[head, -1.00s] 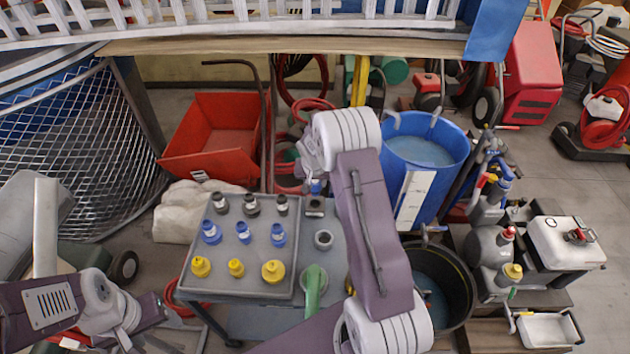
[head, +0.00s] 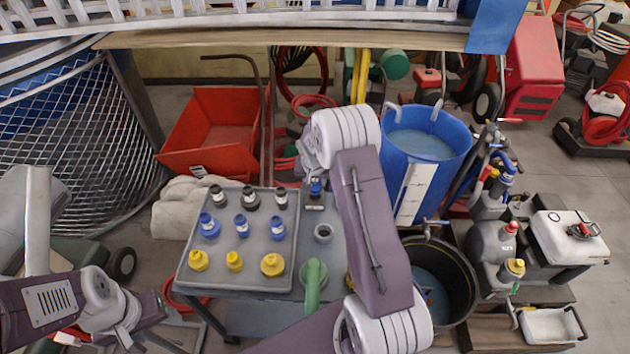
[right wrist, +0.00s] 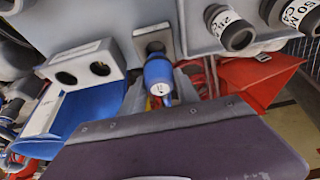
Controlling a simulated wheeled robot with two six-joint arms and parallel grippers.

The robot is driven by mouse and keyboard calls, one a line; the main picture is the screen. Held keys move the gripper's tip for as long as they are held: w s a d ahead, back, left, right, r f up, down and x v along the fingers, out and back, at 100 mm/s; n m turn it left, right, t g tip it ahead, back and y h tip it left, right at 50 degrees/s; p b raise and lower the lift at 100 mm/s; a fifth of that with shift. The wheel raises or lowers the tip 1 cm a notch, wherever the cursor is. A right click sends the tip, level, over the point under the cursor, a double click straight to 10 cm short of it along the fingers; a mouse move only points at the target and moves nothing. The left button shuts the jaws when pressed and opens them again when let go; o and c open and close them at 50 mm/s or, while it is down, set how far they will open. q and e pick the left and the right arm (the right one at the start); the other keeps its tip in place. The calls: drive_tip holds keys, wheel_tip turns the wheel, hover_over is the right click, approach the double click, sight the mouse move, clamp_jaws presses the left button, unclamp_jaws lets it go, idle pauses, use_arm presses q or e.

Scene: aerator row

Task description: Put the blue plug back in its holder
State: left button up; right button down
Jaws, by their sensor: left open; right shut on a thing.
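The blue plug (head: 316,187) shows just below my right wrist in the head view. It sits at the small grey holder (head: 313,207) on the right part of the cart top. In the right wrist view the blue plug (right wrist: 158,76) has its dark end at the holder plate (right wrist: 152,36); I cannot tell how deep it sits. My right gripper (head: 314,180) is shut on the plug, its fingers mostly hidden by the wrist. My left gripper (head: 150,325) is open and empty at the lower left, away from the cart.
A grey tray (head: 240,278) holds rows of black, blue and yellow fittings left of the holder. A grey ring (head: 323,233) and a green handle-like piece (head: 313,285) are near the holder. A blue bucket (head: 440,165) and a black tub (head: 465,285) stand to the right.

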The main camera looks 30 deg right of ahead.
drive_tip(key=shift+f+b, duration=2.25)
drive_tip(key=shift+b, duration=0.1)
drive_tip(key=c, duration=0.8)
unclamp_jaws()
drive_tip(key=v, duration=0.9)
drive_tip(key=shift+r+p, duration=0.1)
drive_tip(key=shift+p, duration=0.2)
